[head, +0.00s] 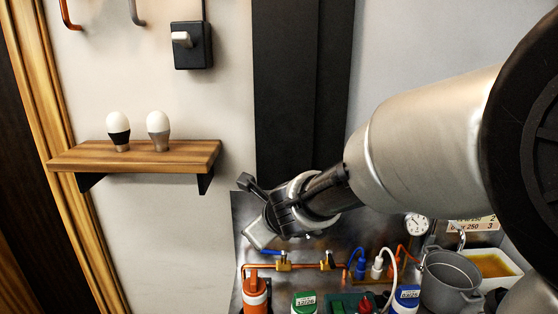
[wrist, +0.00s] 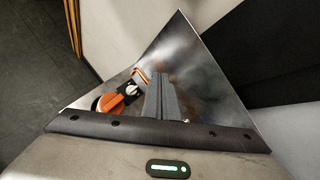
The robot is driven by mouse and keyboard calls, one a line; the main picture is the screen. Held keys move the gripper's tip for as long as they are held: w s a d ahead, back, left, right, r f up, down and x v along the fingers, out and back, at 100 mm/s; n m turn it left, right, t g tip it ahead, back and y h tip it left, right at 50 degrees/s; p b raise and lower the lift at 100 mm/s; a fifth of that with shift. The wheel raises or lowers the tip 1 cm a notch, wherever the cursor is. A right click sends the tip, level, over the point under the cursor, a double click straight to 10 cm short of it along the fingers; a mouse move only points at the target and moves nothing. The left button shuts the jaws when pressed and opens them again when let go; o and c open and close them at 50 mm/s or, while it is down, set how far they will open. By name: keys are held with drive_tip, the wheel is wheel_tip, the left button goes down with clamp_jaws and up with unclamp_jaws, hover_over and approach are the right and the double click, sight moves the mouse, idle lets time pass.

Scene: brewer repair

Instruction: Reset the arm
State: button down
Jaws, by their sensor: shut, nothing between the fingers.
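My arm reaches in from the right of the head view, and my gripper (head: 262,234) hangs in front of the wall, above the left end of the workbench. In the wrist view my gripper's grey fingers (wrist: 160,98) are together with nothing between them. They point toward a shiny metal panel (wrist: 205,85). An orange-capped container (wrist: 112,102) shows just left of the fingers, apart from them.
A wooden shelf (head: 190,157) at left holds two bulbs. Below my gripper are copper pipes with valves (head: 283,264), an orange container (head: 255,294), a blue-labelled container (head: 406,298), a gauge (head: 416,225) and a metal pot (head: 450,282). The wall below the shelf is clear.

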drive_tip(key=s+d+r+n+g+y+p, duration=0.1)
drive_tip(key=s+d+r+n, duration=0.25)
drive_tip(key=s+n, duration=0.35)
drive_tip(key=s+d+r+n+p, duration=0.1)
drive_tip(key=s+d+r+n, duration=0.1)
drive_tip(key=s+r+n, duration=0.5)
drive_tip(key=s+d+f+n+g+h+p, duration=0.1)
drive_tip(key=s+d+f+n+g+h, duration=0.1)
drive_tip(key=s+d+n, duration=0.9)
drive_tip(key=shift+d+f+n+g+h, duration=0.4)
drive_tip(key=shift+d+f+n+h, duration=0.25)
drive_tip(key=shift+h, duration=0.55)
drive_tip(key=shift+d, duration=0.1)
